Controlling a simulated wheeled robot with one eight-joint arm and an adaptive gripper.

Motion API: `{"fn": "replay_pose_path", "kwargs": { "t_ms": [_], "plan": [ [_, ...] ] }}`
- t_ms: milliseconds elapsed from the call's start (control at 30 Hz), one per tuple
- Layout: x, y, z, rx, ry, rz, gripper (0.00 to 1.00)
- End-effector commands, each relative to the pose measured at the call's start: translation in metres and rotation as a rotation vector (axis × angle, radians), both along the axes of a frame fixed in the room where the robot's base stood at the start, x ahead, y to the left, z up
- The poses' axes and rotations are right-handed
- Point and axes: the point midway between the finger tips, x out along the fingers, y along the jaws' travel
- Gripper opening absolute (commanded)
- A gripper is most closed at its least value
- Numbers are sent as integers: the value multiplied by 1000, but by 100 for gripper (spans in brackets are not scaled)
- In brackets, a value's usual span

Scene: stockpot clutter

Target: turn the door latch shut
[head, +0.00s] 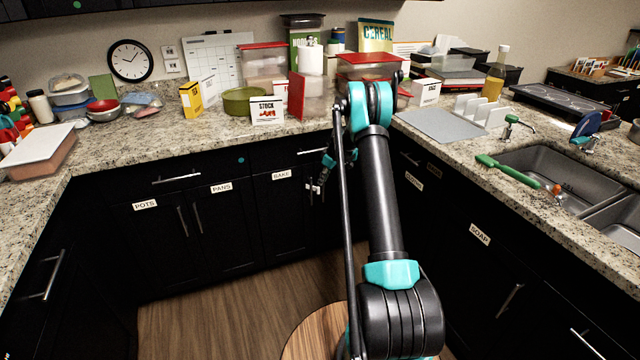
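No part that I can clearly make out as a door latch shows. Black lower cabinet doors stand along the back, a left pair (165,235) under the POTS and PANS labels and another door (275,225) under the BAKE label. All look closed. My gripper (317,188) is small and dark in front of the cabinet front, right of the BAKE label. My arm partly covers the area behind it. I cannot tell whether its fingers are apart, or whether it touches the door or a handle there.
The granite counter (170,125) is crowded with boxes, tubs and bowls. A drawer handle (176,178) and two upright door handles (183,221) stick out at left. A sink (560,170) and a green brush (515,172) lie at right. The wooden floor (215,315) is clear at left.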

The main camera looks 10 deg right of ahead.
Motion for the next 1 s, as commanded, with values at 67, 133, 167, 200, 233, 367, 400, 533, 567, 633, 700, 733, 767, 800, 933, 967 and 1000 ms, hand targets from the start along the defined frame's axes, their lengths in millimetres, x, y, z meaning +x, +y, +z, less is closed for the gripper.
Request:
{"fn": "replay_pose_path", "kwargs": {
  "t_ms": [67,133,167,200,233,367,400,533,567,633,700,733,767,800,933,967,1000],
  "plan": [
    [-6,15,-8,-73,-7,79,5],
    [-14,30,-17,-183,-17,194,0],
    [-19,37,-20,-241,-21,255,0],
    [-25,47,-25,-325,-26,345,0],
    [-30,54,-27,-391,-30,414,0],
    [-49,83,-29,-686,-37,725,0],
    [-55,91,-27,-775,-35,818,0],
    [-69,114,-13,-1022,-17,1064,0],
    [-71,118,-9,-1066,-11,1105,0],
    [-76,125,-2,-1151,1,1184,0],
    [-79,130,3,-1206,11,1234,0],
    [-79,131,5,-1223,15,1248,0],
    [-80,131,5,-1233,17,1257,0],
    [-79,131,5,-1243,18,1265,0],
    [-74,125,-2,-1247,21,1267,0],
    [-72,123,-5,-1247,20,1267,0],
    [-69,119,-10,-1246,21,1266,0]
  ]
}}
